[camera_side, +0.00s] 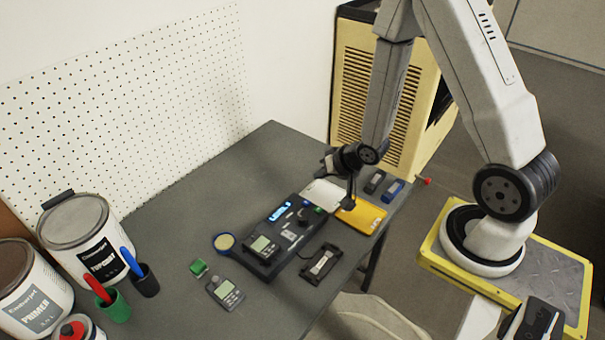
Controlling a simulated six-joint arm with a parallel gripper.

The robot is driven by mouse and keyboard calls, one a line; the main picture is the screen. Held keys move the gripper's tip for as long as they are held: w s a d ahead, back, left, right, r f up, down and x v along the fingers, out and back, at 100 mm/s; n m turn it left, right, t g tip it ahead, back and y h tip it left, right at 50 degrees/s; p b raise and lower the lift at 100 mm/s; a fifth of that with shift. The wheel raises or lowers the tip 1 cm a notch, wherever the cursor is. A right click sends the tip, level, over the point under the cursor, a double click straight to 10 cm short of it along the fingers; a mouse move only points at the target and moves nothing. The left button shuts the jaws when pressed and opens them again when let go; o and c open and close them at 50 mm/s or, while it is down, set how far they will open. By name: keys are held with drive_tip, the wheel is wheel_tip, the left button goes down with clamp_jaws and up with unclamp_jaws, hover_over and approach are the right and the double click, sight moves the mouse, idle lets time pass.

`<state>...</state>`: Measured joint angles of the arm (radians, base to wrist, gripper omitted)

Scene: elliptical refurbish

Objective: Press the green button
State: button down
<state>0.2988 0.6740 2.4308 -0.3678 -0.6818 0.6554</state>
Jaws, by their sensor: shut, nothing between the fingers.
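My gripper (348,204) is shut and empty, pointing down over the right part of the grey table, by the right end of a black device (262,262). The device has a lit blue display (280,211) and several small controls near my fingertips.
A yellow item (361,216) and a white item (322,194) lie close to my gripper. A black holder (320,263) and a grey meter (225,293) lie in front. Paint cans (95,245) and pen cups (115,308) stand at left. The table's back left is clear.

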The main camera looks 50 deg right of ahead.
drive_tip(key=shift+d+f+m+t+y, duration=0.15)
drive_tip(key=shift+f+m+t+y, duration=0.15)
drive_tip(key=shift+f+m+t, duration=0.4)
drive_tip(key=shift+f, duration=0.1)
drive_tip(key=shift+f, duration=0.15)
drive_tip(key=shift+f, duration=4.25)
drive_tip(key=shift+f, duration=0.9)
drive_tip(key=shift+r, duration=0.9)
idle(0.3)
drive_tip(key=shift+r, duration=2.5)
